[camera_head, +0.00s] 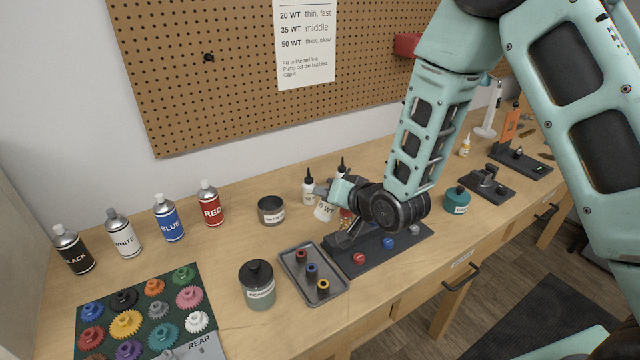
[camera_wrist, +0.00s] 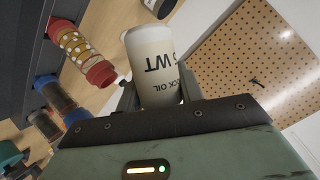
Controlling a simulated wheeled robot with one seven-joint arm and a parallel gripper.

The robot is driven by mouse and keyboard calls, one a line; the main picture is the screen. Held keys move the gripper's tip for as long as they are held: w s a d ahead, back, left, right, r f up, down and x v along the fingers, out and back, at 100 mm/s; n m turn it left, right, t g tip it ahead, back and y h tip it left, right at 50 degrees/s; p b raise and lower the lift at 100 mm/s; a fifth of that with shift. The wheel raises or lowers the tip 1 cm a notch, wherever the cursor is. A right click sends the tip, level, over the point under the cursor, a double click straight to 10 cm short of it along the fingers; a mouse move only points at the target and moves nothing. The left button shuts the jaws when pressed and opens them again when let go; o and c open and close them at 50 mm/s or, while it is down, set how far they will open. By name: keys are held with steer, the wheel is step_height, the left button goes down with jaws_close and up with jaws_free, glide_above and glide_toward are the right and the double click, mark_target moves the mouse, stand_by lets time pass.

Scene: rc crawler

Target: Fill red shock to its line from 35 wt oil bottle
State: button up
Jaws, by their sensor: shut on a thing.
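My gripper (camera_wrist: 156,98) is shut on a white oil bottle (camera_wrist: 158,62), which also shows in the head view (camera_head: 324,211). Its label reads "5 WT" and "CK OIL"; the first digit is hidden, and I cannot see its nozzle. The red shock (camera_wrist: 84,56), a clear cylinder with a coil and red ends, stands in the dark stand (camera_head: 335,268) beside the bottle and apart from it in the wrist view. In the head view my wrist mostly hides it. The fill line and oil level are too small to tell.
Two other dark-tipped bottles (camera_head: 308,188) stand behind my gripper. A grey tray (camera_head: 292,283) with red, blue and yellow-ringed caps lies left of the stand. Other shocks (camera_wrist: 55,97) stand in the stand's row. A jar (camera_head: 257,289) and a cup (camera_head: 271,209) stand further left.

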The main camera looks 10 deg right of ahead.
mark_target(319, 208)
steer(key=shift+w+a+f, duration=0.1)
steer(key=shift+w+a, duration=0.05)
steer(key=shift+a+f+m+y, duration=0.3)
steer(key=shift+f+m+y, duration=0.2)
steer(key=shift+m+y, duration=0.15)
steer(key=a+f+m+y, duration=0.1)
steer(key=s+f+m+y+b, duration=0.1)
steer(key=shift+a+f+m+g, duration=0.3)
steer(key=shift+a+f+m, duration=0.05)
steer(key=shift+a+r+m+y+p, duration=0.1)
steer(key=shift+r+m+y+p, duration=0.5)
steer(key=shift+r+m, duration=0.25)
steer(key=shift+s+a+r+m+y, duration=0.1)
steer(key=shift+a+r+m+y, duration=0.2)
steer(key=shift+r+m+y, duration=0.55)
steer(key=f+n+h, duration=0.1)
steer(key=f+n+h+b, duration=0.1)
steer(key=shift+d+n, duration=0.25)
steer(key=shift+n, duration=0.05)
steer(key=shift+d+f+n+h+b, duration=0.2)
steer(key=shift+f+n+h+b, duration=0.2)
steer(key=shift+n+h, duration=0.2)
steer(key=shift+d, duration=0.1)
